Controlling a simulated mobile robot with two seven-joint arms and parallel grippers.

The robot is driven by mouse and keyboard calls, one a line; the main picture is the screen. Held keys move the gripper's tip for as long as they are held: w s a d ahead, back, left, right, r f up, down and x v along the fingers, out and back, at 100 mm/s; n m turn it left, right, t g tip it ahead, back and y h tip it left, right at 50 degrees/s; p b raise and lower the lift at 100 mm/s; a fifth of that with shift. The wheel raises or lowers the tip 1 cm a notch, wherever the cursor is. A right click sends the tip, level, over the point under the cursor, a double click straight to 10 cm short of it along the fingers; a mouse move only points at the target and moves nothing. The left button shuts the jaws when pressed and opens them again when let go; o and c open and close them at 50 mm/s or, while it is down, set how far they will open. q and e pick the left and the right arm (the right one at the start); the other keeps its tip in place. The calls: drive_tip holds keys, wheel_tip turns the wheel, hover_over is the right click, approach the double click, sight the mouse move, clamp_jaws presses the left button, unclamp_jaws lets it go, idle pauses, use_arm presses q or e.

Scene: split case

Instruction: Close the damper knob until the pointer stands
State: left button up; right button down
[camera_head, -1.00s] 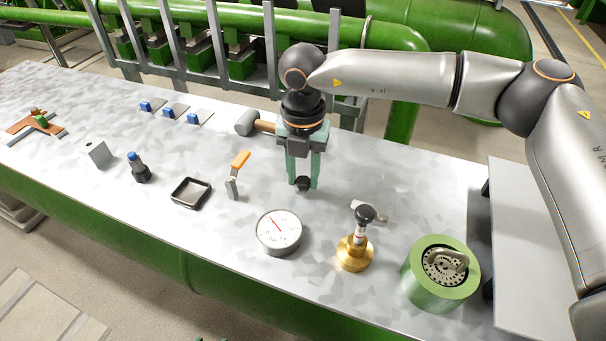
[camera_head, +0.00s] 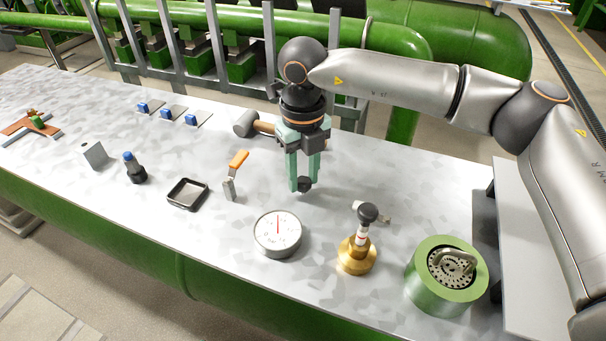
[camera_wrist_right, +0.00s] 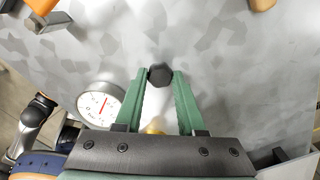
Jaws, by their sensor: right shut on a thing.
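A dark faceted knob (camera_head: 304,184) sits on the metal table, between the fingertips of my right gripper (camera_head: 303,183). The green fingers point down and are shut on it. In the right wrist view the knob (camera_wrist_right: 160,75) shows between the two fingertips (camera_wrist_right: 160,77). A round white gauge (camera_head: 277,245) lies in front and to the left of the knob. Its red pointer (camera_head: 278,225) stands about straight up in the head view. The gauge also shows in the right wrist view (camera_wrist_right: 94,97). The scale marks are too small to read. My left gripper is not in view.
A brass valve (camera_head: 356,257) with a black ball top and a green cylinder (camera_head: 443,290) stand to the right. A hammer (camera_head: 246,124) lies behind the gripper.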

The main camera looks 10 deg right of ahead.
sight(303, 180)
drive_tip(key=shift+n, duration=0.3)
drive_tip(key=c, duration=0.5)
unclamp_jaws()
wheel_tip(303, 180, up, 13)
drive_tip(key=shift+f+p, duration=0.2)
drive_tip(key=shift+p, duration=0.15)
